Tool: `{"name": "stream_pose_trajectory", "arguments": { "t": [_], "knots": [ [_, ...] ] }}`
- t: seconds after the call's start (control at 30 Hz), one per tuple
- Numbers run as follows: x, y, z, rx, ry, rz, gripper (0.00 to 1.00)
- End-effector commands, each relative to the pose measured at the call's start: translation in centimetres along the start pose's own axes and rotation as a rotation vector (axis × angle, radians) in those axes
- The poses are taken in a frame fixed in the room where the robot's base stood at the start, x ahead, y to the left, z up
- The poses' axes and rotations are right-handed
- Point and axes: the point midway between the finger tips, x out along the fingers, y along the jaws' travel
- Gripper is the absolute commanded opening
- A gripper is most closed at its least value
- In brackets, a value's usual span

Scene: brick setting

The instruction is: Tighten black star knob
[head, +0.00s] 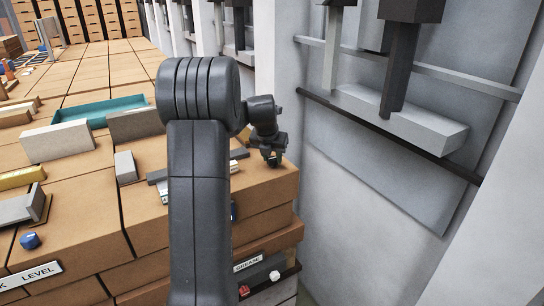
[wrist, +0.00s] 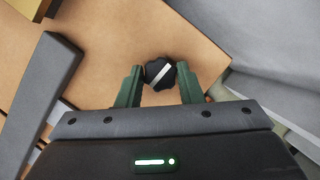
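The black star knob (wrist: 160,74) shows in the wrist view, a dark lobed disc with a pale stripe slanting across its top, against a brown surface. My gripper (wrist: 160,68) has its two green fingers on either side of the knob. In the head view my gripper (head: 271,158) points down at the right corner of the brown brick stack (head: 270,188). The knob cannot be made out there.
A long grey bar (wrist: 42,95) lies left of my gripper. In the head view, grey blocks (head: 57,141) and a teal tray (head: 103,111) are on the stack. A blue knob (head: 30,241) is at the left. A grey wall with machinery (head: 400,130) stands close at right.

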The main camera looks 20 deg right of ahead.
Motion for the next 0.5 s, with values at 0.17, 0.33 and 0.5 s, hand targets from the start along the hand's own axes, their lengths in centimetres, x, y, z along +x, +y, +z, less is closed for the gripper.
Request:
{"name": "stream_pose_trajectory", "arguments": {
  "t": [0.17,0.33,0.5],
  "knots": [
    [-0.03,0.00,0.00,0.001,0.000,0.000,0.10],
    [-0.06,0.02,0.01,0.016,0.000,-0.008,0.11],
    [-0.09,0.07,0.03,0.076,0.001,-0.033,0.11]
  ]
}}
